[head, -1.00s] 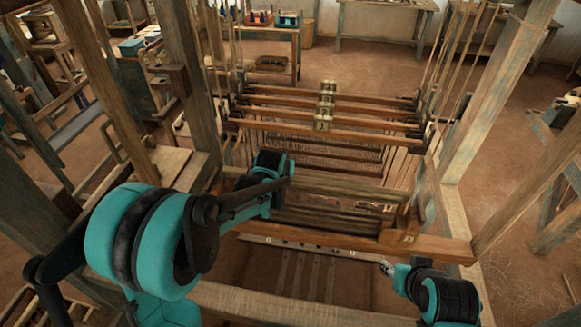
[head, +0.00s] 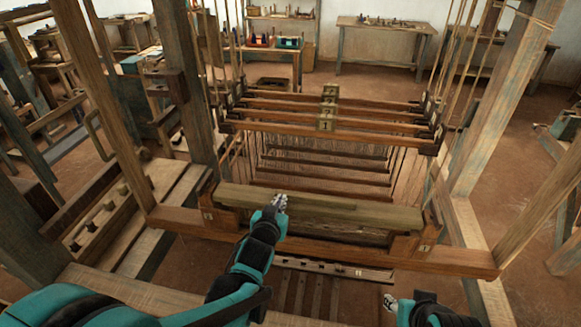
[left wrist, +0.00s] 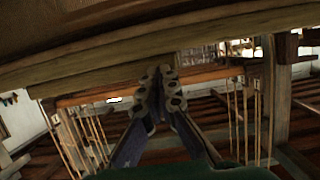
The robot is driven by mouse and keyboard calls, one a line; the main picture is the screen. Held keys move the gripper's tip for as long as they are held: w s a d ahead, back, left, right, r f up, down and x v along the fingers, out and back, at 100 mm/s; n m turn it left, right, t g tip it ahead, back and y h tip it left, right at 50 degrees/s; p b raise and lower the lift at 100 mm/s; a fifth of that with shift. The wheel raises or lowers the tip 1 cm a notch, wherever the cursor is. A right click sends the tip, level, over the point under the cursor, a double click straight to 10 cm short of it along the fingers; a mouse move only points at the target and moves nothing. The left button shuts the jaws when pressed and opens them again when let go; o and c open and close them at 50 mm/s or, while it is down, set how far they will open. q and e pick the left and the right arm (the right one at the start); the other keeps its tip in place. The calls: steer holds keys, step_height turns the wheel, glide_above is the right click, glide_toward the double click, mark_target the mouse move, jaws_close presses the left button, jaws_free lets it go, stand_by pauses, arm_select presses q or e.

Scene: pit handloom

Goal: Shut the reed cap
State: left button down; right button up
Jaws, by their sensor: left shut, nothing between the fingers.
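The reed cap (head: 385,214) is a long greenish-brown wooden bar across the top of the loom's beater frame. The reed (head: 335,234) shows just below it, above the front beam. My left gripper (head: 280,203) is shut and empty, with its fingertips at the cap's front face, left of its middle. In the left wrist view the shut fingertips (left wrist: 160,82) lie just under the edge of a wooden bar (left wrist: 90,65); I cannot tell if they touch it. My right gripper (head: 388,301) is low at the right, apart from the cap, too small to read.
The front beam (head: 400,256) runs across below the reed. Shafts (head: 325,125) and hanging cords stand behind the cap. Upright posts (head: 190,90) flank the loom on both sides. A bench with pegs (head: 100,215) stands at left.

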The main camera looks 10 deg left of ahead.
arm_select(q)
steer(key=shift+s+f+b, duration=0.4)
steer(key=shift+f+b, duration=0.15)
steer(key=shift+f, duration=0.2)
steer(key=shift+s+f+b, duration=0.4)
steer(key=shift+f+b, duration=0.1)
steer(key=shift+f, duration=0.2)
arm_select(e)
steer(key=shift+s+f, duration=0.1)
steer(key=shift+f, duration=1.1)
arm_select(q)
step_height(320, 180, up, 6)
steer(key=p, duration=0.4)
arm_select(e)
step_height(320, 180, up, 4)
steer(key=s, duration=0.1)
arm_select(q)
steer(key=s+a+f+g+b, duration=0.1)
steer(key=s+f+g+b, duration=0.2)
steer(key=s, duration=0.8)
steer(key=s+a+f+g+b, duration=0.2)
steer(key=s+f, duration=0.5)
steer(key=s, duration=0.4)
steer(key=shift+s+f+g+b, duration=0.15)
steer(key=shift+s+g+b, duration=0.3)
steer(key=shift+g, duration=0.75)
arm_select(e)
step_height(320, 180, down, 6)
